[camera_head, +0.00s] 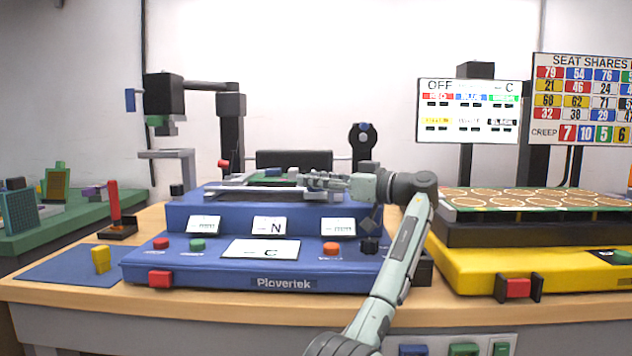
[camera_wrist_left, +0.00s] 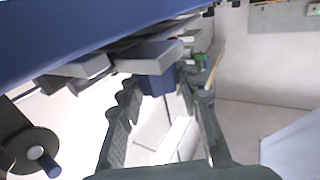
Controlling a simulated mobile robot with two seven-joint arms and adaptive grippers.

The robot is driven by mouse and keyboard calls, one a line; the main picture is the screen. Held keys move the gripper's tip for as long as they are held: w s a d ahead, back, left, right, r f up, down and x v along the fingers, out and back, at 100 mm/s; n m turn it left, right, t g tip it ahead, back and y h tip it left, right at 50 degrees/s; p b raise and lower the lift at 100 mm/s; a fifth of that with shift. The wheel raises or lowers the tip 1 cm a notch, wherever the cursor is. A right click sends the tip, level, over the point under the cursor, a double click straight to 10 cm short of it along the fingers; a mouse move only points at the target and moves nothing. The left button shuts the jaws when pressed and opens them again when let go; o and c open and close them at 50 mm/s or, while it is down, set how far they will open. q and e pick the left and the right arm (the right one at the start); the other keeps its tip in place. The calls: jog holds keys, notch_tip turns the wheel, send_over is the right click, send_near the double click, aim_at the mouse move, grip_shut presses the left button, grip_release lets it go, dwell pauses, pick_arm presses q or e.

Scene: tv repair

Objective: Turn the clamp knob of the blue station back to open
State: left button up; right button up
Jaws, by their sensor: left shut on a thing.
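The blue station (camera_head: 330,265) stands on the wooden bench, with a grey clamp bar and a green board on top. My left gripper (camera_head: 312,181) reaches over its top from the right. In the left wrist view, its fingers (camera_wrist_left: 163,105) are spread on either side of a dark blue block-like knob (camera_wrist_left: 158,81) below a grey bar (camera_wrist_left: 150,58). My left gripper is shut on this knob, which I take as the clamp knob; its exact turn angle cannot be told. In the head view the gripper hides the knob. My right gripper is out of view.
A black wheel with a blue handle (camera_head: 362,136) stands behind the station; one like it shows in the left wrist view (camera_wrist_left: 36,153). The yellow station (camera_head: 470,270) is close at right. A red-handled lever (camera_head: 114,205) and yellow block (camera_head: 101,259) are at left.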

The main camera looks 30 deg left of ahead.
pick_arm(q)
jog(key=shift+n+g, duration=0.6)
jog(key=shift+g, duration=0.3)
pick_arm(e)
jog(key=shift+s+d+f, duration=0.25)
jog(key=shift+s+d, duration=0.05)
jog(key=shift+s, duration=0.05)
pick_arm(q)
jog(key=o, duration=0.9)
jog(key=shift+f+t, duration=0.1)
jog(key=shift+t, duration=0.2)
